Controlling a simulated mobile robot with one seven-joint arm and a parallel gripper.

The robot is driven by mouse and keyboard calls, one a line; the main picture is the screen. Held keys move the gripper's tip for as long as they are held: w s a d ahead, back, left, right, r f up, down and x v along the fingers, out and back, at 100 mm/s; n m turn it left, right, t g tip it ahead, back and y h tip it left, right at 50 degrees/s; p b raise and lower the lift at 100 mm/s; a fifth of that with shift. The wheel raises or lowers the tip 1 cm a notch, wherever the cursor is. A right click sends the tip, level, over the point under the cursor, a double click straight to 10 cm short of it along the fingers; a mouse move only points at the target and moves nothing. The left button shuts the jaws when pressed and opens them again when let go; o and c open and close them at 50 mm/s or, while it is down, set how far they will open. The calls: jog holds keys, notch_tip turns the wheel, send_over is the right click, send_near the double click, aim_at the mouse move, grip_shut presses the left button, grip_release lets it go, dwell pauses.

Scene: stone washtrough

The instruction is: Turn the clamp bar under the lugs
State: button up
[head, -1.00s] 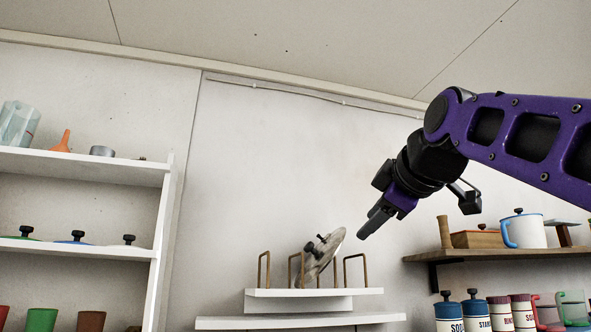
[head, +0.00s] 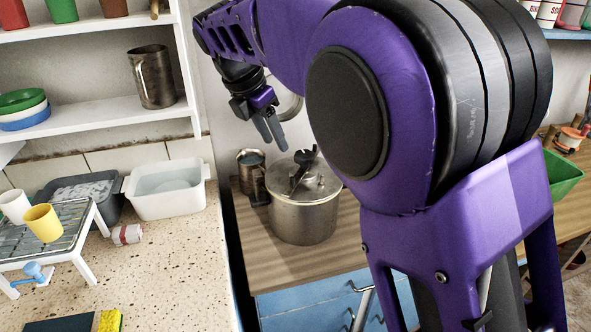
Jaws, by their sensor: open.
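A metal pot (head: 302,222) stands on a wooden counter, with a domed grey lid (head: 322,182) on top. A dark clamp bar (head: 301,172) with a dark knob lies across the lid, running diagonally in the picture. The lugs are too small to make out, and my arm covers the space right of the pot. My gripper (head: 270,133) is open and empty, its fingers pointing down. In the picture it is above and left of the clamp bar, apart from it.
A metal mug (head: 252,170) stands close behind the pot at its left. A white basin (head: 168,189), a grey tub (head: 82,192) and a rack (head: 50,235) with cups stand on the speckled counter at left. The wooden counter in front of the pot is clear.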

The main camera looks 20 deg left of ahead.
aim_at(292, 178)
jog(key=b+x, duration=0.1)
jog(key=x, duration=1.1)
jog(key=shift+w+f+b, duration=0.1)
jog(key=shift+f+b, duration=0.25)
grip_shut()
dwell(0.7)
